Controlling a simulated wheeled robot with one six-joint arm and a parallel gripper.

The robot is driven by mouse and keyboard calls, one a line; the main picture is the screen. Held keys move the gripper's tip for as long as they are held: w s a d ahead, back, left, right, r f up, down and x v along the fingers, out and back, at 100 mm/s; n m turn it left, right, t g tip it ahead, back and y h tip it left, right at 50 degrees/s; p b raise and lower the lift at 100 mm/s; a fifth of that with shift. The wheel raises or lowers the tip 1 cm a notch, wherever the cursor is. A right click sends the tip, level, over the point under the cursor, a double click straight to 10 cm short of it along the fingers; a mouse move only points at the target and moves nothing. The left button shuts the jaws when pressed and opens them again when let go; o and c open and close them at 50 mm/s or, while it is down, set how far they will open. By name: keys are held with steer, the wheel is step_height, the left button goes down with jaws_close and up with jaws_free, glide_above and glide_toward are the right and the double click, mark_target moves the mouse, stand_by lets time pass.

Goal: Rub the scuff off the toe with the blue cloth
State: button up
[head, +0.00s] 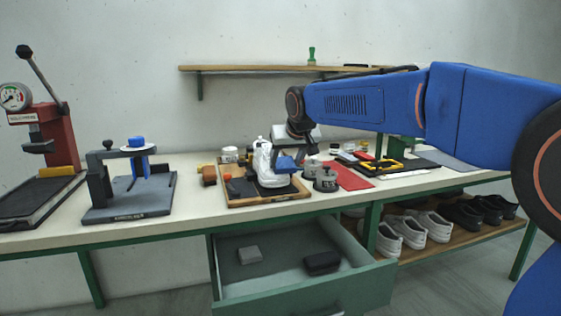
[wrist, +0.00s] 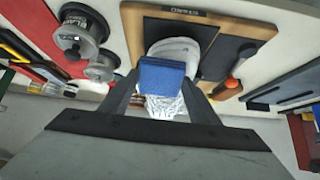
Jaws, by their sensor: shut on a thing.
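A white shoe (head: 264,165) stands on a wooden-framed board (head: 240,201) on the bench; it also shows in the wrist view (wrist: 180,46), toe and laces visible. My gripper (head: 292,158) is at the shoe's right side in the head view. It is shut on the blue cloth (wrist: 161,75), a folded pad between the two fingers (wrist: 163,95). The cloth is over the shoe between toe and laces in the wrist view. I cannot tell whether it touches the shoe. No scuff can be made out; the cloth hides part of the upper.
A labelled dark tin (head: 326,181) stands just right of the board, near a red mat (head: 352,177). An open drawer (head: 300,262) juts out below the bench. A clamp stand (head: 130,190) and a red press (head: 55,140) are at left. Several shoes fill the lower shelf.

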steer(key=shift+d, duration=0.3)
steer(key=shift+s+a, duration=0.2)
steer(key=shift+a, duration=0.55)
steer(key=shift+s+a, duration=0.2)
steer(key=shift+a, duration=0.55)
steer(key=shift+s+a+f, duration=0.1)
steer(key=shift+s+a, duration=0.1)
steer(key=shift+a, duration=0.6)
steer(key=shift+s+a+f, duration=0.1)
steer(key=shift+s+a, duration=0.1)
steer(key=shift+a, duration=0.55)
steer(key=shift+r, duration=0.15)
steer(key=shift+s+d+r, duration=0.1)
steer(key=shift+s+r, duration=0.25)
steer(key=shift+r, duration=0.55)
steer(key=shift+s+d+r, duration=0.15)
steer(key=shift+s+r, duration=0.25)
steer(key=shift+r, duration=0.5)
steer(key=shift+s+d+r, duration=0.1)
steer(key=shift+s+r, duration=0.25)
steer(key=shift+r, duration=0.55)
steer(key=r, duration=0.1)
steer(key=s+r, duration=0.1)
steer(key=shift+s+d+r, duration=0.1)
steer(key=shift+d+r, duration=0.05)
steer(key=shift+r, duration=0.25)
